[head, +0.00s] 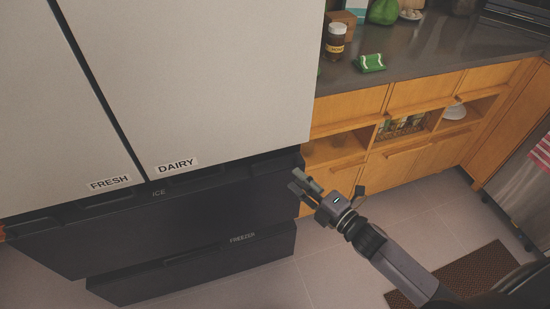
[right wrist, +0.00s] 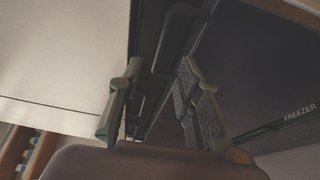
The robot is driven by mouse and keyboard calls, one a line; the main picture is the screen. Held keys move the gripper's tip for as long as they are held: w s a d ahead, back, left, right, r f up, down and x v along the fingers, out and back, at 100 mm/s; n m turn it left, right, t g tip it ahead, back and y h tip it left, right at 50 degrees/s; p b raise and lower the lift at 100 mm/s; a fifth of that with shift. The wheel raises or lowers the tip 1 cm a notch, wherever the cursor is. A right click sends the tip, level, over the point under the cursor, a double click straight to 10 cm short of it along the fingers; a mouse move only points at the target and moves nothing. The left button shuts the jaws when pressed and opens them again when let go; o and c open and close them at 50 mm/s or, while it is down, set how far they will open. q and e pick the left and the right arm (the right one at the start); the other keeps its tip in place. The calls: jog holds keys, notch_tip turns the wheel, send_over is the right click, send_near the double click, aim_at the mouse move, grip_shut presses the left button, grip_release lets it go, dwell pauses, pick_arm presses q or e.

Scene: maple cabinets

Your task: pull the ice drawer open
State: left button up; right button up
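The ice drawer (head: 180,213) is the upper dark drawer under the pale fridge doors, marked ICE, with a recessed grip along its top edge. My right gripper (head: 298,180) is at the drawer's right end in the head view. In the right wrist view the right gripper (right wrist: 160,68) has its two fingers spread apart with nothing held between them. The dark grip recess (right wrist: 178,40) shows beyond and between the fingers. I cannot tell whether a finger touches the drawer. My left gripper is in neither view.
The freezer drawer (head: 200,267) lies below the ice drawer. Fridge doors marked FRESH (head: 50,130) and DAIRY (head: 200,80) stand above. Wooden cabinets (head: 390,145) with a grey counter (head: 420,55) adjoin at right. The tiled floor (head: 330,265) before the drawers is clear; a brown mat (head: 460,275) lies right.

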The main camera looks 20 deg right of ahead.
aim_at(276, 161)
jog(key=x, duration=1)
jog(key=shift+w+a+p, duration=0.15)
jog(key=shift+w+p, duration=0.1)
jog(key=shift+p, duration=0.05)
jog(key=shift+f, duration=0.1)
grip_shut()
